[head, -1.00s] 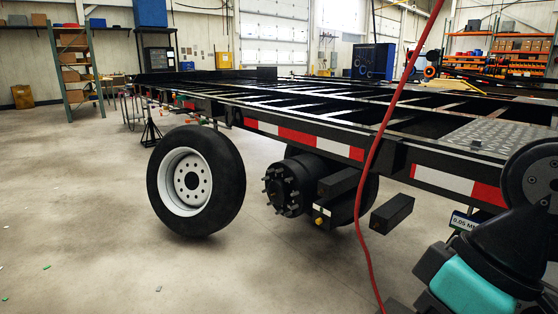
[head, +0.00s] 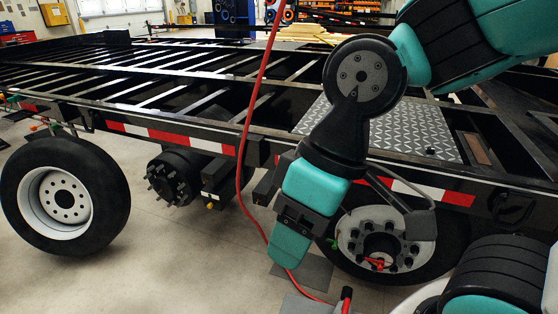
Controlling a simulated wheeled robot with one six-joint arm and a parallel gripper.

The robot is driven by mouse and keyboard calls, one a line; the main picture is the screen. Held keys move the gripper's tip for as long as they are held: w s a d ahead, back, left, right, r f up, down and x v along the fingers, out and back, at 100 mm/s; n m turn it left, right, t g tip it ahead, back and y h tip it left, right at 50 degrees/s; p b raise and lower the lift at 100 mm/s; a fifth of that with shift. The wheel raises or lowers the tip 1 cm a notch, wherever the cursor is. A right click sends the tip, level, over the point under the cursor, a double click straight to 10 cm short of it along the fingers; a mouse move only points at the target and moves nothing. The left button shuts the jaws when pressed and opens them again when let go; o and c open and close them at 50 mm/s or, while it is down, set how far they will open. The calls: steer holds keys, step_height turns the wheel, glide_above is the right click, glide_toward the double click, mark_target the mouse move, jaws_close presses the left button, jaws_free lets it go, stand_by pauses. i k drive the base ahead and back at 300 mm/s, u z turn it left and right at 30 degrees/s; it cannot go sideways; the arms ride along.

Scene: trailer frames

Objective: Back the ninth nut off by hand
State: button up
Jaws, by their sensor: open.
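A wheel (head: 350,245) with a pale rim stands under the trailer's side at the right. Several dark nuts ring its hub, and which one is the ninth I cannot tell. A small red thing (head: 378,263) shows at the hub's lower part. My teal and black arm reaches down from the upper right. Its end, with my gripper (head: 290,246), hangs in front of the trailer, left of the wheel and apart from the nuts in the picture. My gripper is open, and I see nothing held in it. The separate fingertips are hard to make out.
The trailer frame (head: 190,136) with its red and white strip runs across the view. A loose wheel (head: 65,196) stands at the left, and a bare hub (head: 172,178) sits beside it. A red hose (head: 247,150) hangs in front.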

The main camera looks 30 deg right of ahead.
mark_target(367, 225)
steer(key=z, duration=1.2)
steer(key=k, duration=1.3)
steer(key=u, duration=0.6)
steer(key=i, duration=0.55)
steer(key=u, duration=0.45)
steer(key=i, duration=0.9)
steer(key=z, duration=0.4)
